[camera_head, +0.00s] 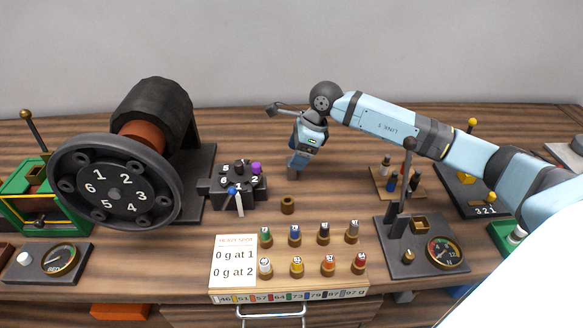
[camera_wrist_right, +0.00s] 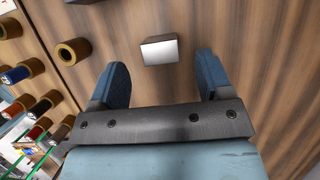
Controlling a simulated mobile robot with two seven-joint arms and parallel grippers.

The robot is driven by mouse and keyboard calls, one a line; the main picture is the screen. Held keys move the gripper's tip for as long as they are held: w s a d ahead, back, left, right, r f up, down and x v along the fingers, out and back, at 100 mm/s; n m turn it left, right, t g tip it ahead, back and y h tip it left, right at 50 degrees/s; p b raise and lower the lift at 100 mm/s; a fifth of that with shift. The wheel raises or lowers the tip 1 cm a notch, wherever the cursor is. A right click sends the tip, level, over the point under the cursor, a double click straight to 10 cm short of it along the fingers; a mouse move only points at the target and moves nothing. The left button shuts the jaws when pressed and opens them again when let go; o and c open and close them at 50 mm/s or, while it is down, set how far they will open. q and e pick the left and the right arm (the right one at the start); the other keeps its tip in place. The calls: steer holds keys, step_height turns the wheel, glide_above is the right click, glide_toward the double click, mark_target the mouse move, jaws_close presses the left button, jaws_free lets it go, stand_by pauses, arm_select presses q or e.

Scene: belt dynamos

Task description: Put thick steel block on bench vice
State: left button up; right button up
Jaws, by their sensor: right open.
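A small block with a bright silvery top, which looks like the thick steel block (camera_wrist_right: 160,52), lies on the wooden bench in the right wrist view. My right gripper (camera_wrist_right: 161,70) is open, with its two blue fingers apart. The block shows clear of both fingers, in the gap between and just beyond their tips. In the head view my right gripper (camera_head: 298,164) points down over the bench, behind a small brown ring, and largely hides the block. I cannot tell which fixture is the bench vice. My left gripper is not in view.
A black numbered switch box (camera_head: 238,187) stands left of my right gripper. The brown ring (camera_head: 288,205) and a board of several coloured pegs (camera_head: 312,280) are in front. A large numbered wheel (camera_head: 115,187) stands left; a gauge stand (camera_head: 420,262) stands right.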

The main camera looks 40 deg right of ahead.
steer(key=shift+x, duration=1.15)
jaws_close()
step_height(320, 180, up, 20)
